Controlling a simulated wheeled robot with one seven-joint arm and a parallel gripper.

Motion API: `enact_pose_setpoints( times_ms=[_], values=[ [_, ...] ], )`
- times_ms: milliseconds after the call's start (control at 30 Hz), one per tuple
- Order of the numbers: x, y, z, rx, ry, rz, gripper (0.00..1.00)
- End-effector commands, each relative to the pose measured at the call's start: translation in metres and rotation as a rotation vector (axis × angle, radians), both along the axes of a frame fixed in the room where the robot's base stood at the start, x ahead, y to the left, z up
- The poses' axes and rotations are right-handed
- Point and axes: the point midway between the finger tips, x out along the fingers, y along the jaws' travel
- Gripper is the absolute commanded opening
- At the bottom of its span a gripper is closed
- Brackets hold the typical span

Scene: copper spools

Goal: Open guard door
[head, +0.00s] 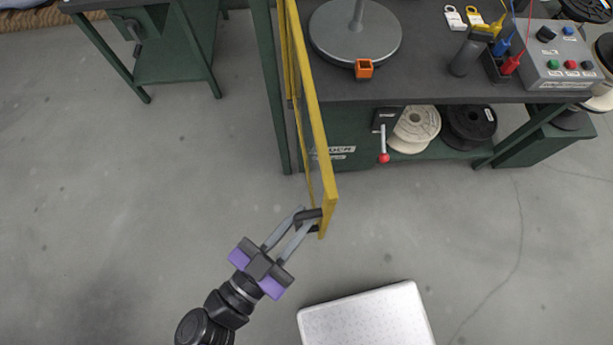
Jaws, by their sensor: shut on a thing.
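The guard door (317,125) is a yellow frame seen nearly edge-on. It stands out from the left end of the green workbench towards the front, swung away from the bench front. A dark handle (309,214) sits near its free end. My gripper (306,222) reaches up from the lower left and its two grey fingers are shut on this handle. The door's panel face is hardly visible from this angle.
The bench top (420,90) carries a grey round stand (355,35), an orange block (364,68) and a control box (560,55). Spools (415,128) and a red-knobbed lever (384,157) are below. A silver plate (368,318) lies in front. Floor at left is clear.

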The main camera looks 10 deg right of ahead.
Motion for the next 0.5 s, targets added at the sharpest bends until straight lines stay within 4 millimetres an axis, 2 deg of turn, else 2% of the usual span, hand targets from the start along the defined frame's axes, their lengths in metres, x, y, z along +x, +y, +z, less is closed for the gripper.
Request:
enact_pose_setpoints(
  times_ms=[367, 400, 467, 500],
  values=[
    [0.0000, 0.0008, -0.0022, 0.003, 0.005, 0.001, 0.00],
    [0.0000, 0.0007, -0.0022, 0.003, 0.005, 0.001, 0.22],
    [-0.0001, 0.0006, -0.0020, 0.003, 0.005, 0.000, 0.34],
    [-0.0001, 0.0005, -0.0019, 0.002, 0.004, 0.000, 0.36]
  ],
)
